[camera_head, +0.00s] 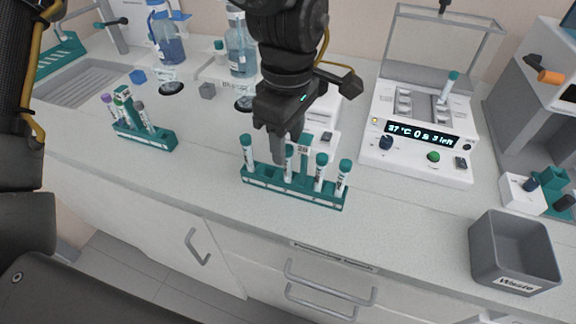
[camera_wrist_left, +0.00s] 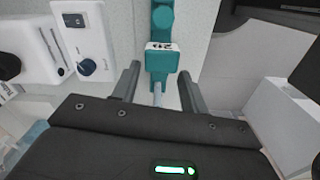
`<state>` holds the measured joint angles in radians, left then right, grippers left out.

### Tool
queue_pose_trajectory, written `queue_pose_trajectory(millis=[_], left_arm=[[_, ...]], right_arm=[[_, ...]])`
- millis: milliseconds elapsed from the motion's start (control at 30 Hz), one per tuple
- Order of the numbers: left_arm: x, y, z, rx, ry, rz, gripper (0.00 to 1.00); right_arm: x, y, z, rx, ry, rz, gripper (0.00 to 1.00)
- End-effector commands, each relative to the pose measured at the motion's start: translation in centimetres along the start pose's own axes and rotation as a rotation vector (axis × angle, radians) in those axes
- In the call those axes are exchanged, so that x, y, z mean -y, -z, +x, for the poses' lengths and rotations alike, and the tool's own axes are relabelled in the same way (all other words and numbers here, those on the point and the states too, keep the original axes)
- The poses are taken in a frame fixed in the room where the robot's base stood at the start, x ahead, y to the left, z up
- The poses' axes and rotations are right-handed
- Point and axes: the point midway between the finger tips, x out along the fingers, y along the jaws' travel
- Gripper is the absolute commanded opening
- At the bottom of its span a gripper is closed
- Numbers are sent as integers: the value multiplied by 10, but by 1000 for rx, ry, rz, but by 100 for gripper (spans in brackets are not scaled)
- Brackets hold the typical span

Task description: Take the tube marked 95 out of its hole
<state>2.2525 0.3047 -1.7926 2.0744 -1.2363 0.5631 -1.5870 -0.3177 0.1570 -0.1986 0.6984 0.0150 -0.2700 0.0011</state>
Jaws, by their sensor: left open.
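A teal rack (camera_head: 298,196) stands on the bench and holds several teal-capped tubes upright. One tube (camera_head: 289,161) stands beside my left gripper (camera_head: 288,148), which points down over the rack with its fingers apart. A white numbered tag (camera_head: 303,149) shows near that tube, too small to read surely. In the left wrist view, my left gripper (camera_wrist_left: 160,86) is open, with a pale tube (camera_wrist_left: 157,92) between its fingers and apart from both. I cannot confirm which tube is marked 95. My right gripper is out of view.
A heater block (camera_head: 418,150) with a display stands right of the rack. A grey waste bin (camera_head: 512,250) stands near the front right edge. Another tube rack (camera_head: 146,135) is on the left. Bottles (camera_head: 168,45) stand behind. Bench space in front of the rack is clear.

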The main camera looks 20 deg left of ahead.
Motion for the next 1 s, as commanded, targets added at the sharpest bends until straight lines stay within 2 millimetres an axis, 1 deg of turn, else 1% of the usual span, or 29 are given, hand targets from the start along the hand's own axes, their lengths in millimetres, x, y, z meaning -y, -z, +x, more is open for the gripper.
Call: queue_pose_trajectory(millis=[33, 100, 200, 433, 467, 733, 1000], left_arm=[[1, 0, 8, -1, 2, 1, 44], [1, 0, 16, -1, 0, 1, 44], [1, 0, 22, 0, -1, 0, 44], [0, 0, 23, 1, -2, 0, 44], [0, 0, 23, 1, -2, 0, 41], [0, 0, 23, 1, -2, 0, 6], [0, 0, 23, 1, -2, 0, 5]], right_arm=[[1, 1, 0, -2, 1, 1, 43], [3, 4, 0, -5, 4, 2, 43], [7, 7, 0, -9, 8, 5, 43], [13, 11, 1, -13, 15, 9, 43], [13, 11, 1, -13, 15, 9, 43], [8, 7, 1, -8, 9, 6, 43], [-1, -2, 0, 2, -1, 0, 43]])
